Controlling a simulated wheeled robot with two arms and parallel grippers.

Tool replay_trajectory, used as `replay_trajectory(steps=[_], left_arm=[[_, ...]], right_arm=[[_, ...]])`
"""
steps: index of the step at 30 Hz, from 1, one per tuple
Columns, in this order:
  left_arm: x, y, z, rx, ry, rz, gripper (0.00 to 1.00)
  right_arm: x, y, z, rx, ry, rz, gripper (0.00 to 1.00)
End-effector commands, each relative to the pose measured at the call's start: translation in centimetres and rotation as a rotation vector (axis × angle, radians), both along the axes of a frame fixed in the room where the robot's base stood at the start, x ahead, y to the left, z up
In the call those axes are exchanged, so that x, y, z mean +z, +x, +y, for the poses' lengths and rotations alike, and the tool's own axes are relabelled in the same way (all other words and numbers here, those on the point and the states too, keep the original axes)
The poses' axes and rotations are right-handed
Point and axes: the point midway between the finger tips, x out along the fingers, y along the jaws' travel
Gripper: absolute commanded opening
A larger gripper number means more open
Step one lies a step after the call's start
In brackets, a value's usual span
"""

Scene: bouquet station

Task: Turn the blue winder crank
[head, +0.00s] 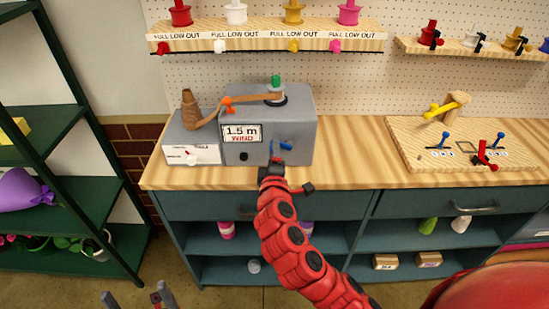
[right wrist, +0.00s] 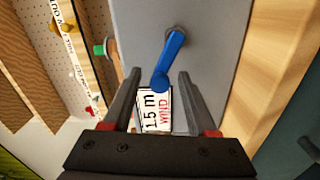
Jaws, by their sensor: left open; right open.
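The grey winder box (head: 300,120) stands on the wooden bench, with a label reading "1.5 m WIND". Its blue crank (head: 284,146) is on the front face, partly hidden by my right gripper (head: 273,166) in the head view. In the right wrist view, the blue crank (right wrist: 173,52) lies across the grey face, its handle end between the two fingers of my right gripper (right wrist: 158,73). The fingers are open, with gaps on both sides of the handle. My left gripper (head: 138,298) is open and empty, low at the bottom left, away from the bench.
A brown cone spool (head: 188,108) with a ribbon runs to a green-topped post on the box. A wooden board (head: 460,160) with blue and red levers lies right on the bench (head: 350,150). Shelves with colored spools hang above. A green rack (head: 75,200) stands left.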

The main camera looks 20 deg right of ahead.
Motion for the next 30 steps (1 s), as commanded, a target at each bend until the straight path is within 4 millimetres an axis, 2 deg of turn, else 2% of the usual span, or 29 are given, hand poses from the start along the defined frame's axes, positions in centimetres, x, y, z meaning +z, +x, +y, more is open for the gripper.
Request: replay_trajectory(steps=[5,11,12,21,24,30], left_arm=[[-0.6,0.0,0.0,0.000,0.000,0.000,1.00],[-1.6,0.0,0.0,0.000,0.000,0.000,1.00],[-0.3,0.0,0.0,0.000,0.000,0.000,1.00],[4.5,0.0,0.0,0.000,0.000,0.000,1.00],[5.7,0.0,0.0,0.000,0.000,0.000,1.00],[6.3,0.0,0.0,0.000,0.000,0.000,1.00]], right_arm=[[-0.3,-1.6,0.4,-0.001,-0.002,0.002,0.58],[-0.3,-5.6,1.8,0.006,-0.001,-0.003,0.58],[0.2,-6.4,2.0,0.005,-0.001,0.005,0.58],[0.5,-12.1,3.7,0.007,-0.002,0.009,0.58],[0.4,-14.0,4.1,0.004,-0.003,0.009,0.58],[0.1,-16.0,4.7,0.003,-0.002,0.003,0.58]])
